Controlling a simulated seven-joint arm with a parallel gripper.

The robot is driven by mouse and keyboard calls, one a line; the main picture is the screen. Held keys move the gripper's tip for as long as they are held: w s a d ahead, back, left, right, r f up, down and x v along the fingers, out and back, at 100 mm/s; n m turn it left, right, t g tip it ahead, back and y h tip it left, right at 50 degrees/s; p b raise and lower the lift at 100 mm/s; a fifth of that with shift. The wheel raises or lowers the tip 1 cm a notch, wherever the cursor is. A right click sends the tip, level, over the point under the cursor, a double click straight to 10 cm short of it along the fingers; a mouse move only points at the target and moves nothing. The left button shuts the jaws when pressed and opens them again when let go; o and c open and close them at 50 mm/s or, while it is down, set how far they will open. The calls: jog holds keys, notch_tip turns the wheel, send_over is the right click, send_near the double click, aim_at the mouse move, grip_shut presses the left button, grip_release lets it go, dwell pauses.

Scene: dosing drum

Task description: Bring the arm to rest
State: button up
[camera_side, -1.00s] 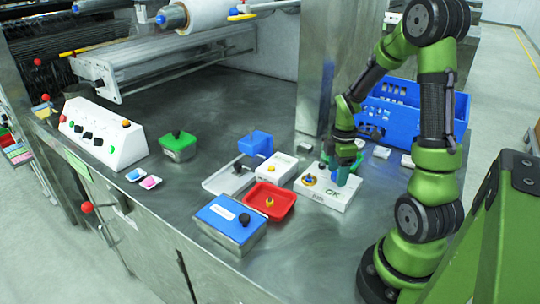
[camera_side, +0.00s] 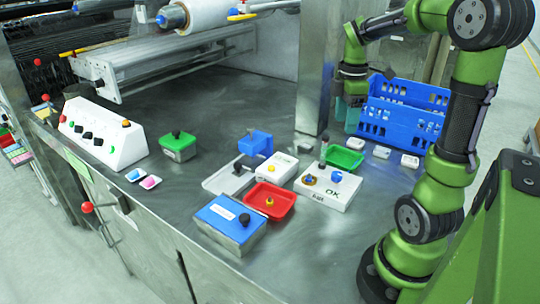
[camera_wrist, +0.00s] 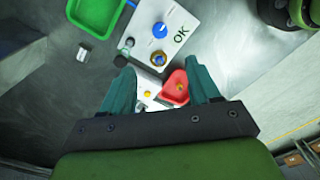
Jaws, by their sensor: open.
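My gripper (camera_side: 352,118) is raised above the back right of the metal table, in front of the blue crate in the side view. In the wrist view my gripper (camera_wrist: 165,85) has its two teal fingers apart with nothing held between them. The white box marked OK (camera_side: 325,197) stands on the table below, with a blue knob (camera_side: 337,176) and a yellow-ringed knob (camera_side: 309,180) on top. The box also shows in the wrist view (camera_wrist: 182,18). My gripper is clear of it.
A blue crate (camera_side: 400,122) stands at the back right. A green tray (camera_side: 346,157), a red tray (camera_side: 270,200), a blue-lidded box (camera_side: 230,222), a green-lidded box (camera_side: 178,145) and a white control panel (camera_side: 103,132) stand on the table. The table's middle back is bare.

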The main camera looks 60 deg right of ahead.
jog(key=shift+r, duration=0.1)
jog(key=a+r+m+t+y, duration=0.2)
jog(key=a+m+t, duration=0.5)
jog(key=a, duration=1.6)
jog(key=s+m, duration=0.1)
jog(key=m, duration=0.4)
jog(key=shift+a+r+m, duration=0.35)
jog(key=shift+a+m, duration=0.05)
